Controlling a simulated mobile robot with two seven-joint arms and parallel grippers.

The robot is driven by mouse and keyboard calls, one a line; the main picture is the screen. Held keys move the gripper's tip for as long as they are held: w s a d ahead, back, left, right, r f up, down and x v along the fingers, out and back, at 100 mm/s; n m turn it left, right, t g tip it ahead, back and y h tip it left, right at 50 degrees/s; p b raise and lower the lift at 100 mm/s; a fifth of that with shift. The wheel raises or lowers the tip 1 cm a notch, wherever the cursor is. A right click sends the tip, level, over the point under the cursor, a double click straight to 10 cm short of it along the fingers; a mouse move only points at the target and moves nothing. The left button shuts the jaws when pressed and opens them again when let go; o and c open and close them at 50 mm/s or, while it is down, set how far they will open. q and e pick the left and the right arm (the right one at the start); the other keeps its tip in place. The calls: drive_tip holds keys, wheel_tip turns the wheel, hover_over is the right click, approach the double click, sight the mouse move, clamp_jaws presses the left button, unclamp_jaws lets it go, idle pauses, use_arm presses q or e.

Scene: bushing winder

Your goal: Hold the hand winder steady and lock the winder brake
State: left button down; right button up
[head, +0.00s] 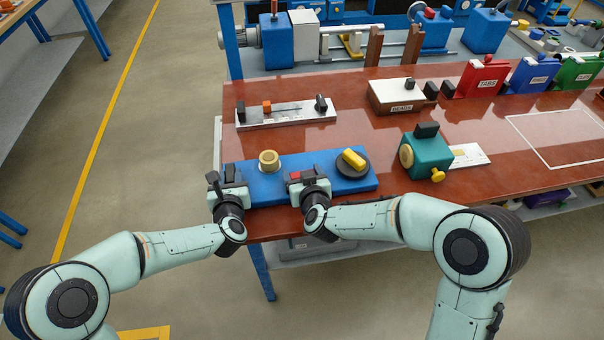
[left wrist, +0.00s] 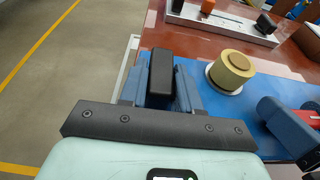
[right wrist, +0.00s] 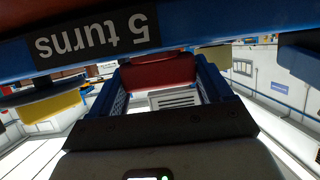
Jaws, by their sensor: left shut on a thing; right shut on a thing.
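The hand winder is a blue base (head: 335,182) near the table's front edge. It carries a tan bushing (head: 269,161), also in the left wrist view (left wrist: 233,70), and a dark disc (head: 340,168) with a yellow handle (head: 354,159). My left gripper (head: 231,177) is shut on a black upright grip (left wrist: 160,74) at the base's left end. My right gripper (head: 299,180) is shut on a red brake part (right wrist: 158,72) at the base's front edge. A "5 turns" label (right wrist: 93,34) shows upside down in the right wrist view. My grippers partly hide the winder's front.
A teal device (head: 428,155) with yellow knobs stands right of the winder. A grey plate (head: 286,112) with an orange block lies behind it. A beads box (head: 397,96) and red, blue and green bins (head: 483,77) are further back. The right tabletop has a clear outlined area.

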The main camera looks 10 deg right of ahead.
use_arm(q)
drive_tip(key=shift+d, duration=0.15)
use_arm(e)
drive_tip(key=shift+f+m+h, duration=0.1)
drive_tip(key=shift+m+h, duration=0.4)
drive_tip(key=shift+h, duration=0.1)
drive_tip(key=o, duration=1)
drive_tip(key=v, duration=1.2)
use_arm(q)
drive_tip(key=c, duration=0.7)
unclamp_jaws()
